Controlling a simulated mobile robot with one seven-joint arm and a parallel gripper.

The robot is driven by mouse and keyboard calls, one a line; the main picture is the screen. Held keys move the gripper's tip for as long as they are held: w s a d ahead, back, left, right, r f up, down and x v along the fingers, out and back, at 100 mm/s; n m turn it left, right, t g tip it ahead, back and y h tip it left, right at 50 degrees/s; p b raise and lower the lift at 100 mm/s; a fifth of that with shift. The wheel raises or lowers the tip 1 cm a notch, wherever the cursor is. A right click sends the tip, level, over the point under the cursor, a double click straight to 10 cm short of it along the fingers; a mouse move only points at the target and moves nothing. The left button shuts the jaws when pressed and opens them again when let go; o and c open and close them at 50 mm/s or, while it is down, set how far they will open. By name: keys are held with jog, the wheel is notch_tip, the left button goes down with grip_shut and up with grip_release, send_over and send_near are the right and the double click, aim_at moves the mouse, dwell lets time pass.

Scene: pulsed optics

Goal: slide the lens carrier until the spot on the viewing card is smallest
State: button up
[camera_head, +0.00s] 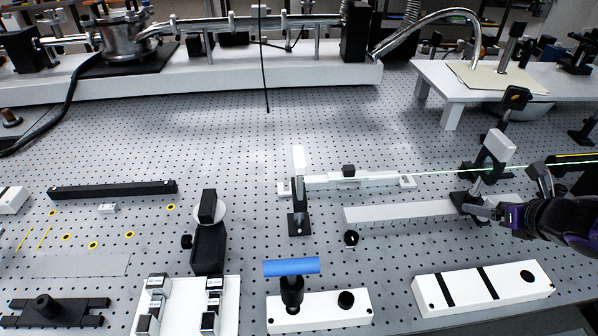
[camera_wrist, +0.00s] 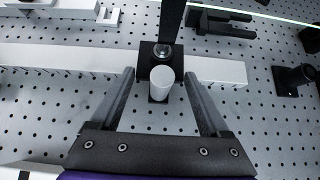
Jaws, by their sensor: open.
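The lens carrier (camera_head: 466,203) is a black block on the right end of a long white rail (camera_head: 395,213), with a dark upright holder above it. In the wrist view the carrier (camera_wrist: 147,62) has a pale round knob (camera_wrist: 161,85) on its near side. My gripper (camera_head: 484,206) is open around the knob. In the wrist view its two fingers (camera_wrist: 158,76) stand either side of the knob with gaps visible. The viewing card (camera_head: 298,160) stands upright on a black base at the left. A green beam (camera_head: 440,169) runs from the right towards it; I cannot judge the spot's size.
A second pale rail (camera_head: 380,182) with a black block lies behind. A black knob (camera_head: 351,238) stands in front of the white rail. A blue cylinder (camera_head: 292,266) on a mount and a white box (camera_head: 482,287) are nearer. The rail left of the carrier looks clear.

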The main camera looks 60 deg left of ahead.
jog(key=p+v, duration=0.2)
jog(key=v, duration=0.6)
dwell(0.5)
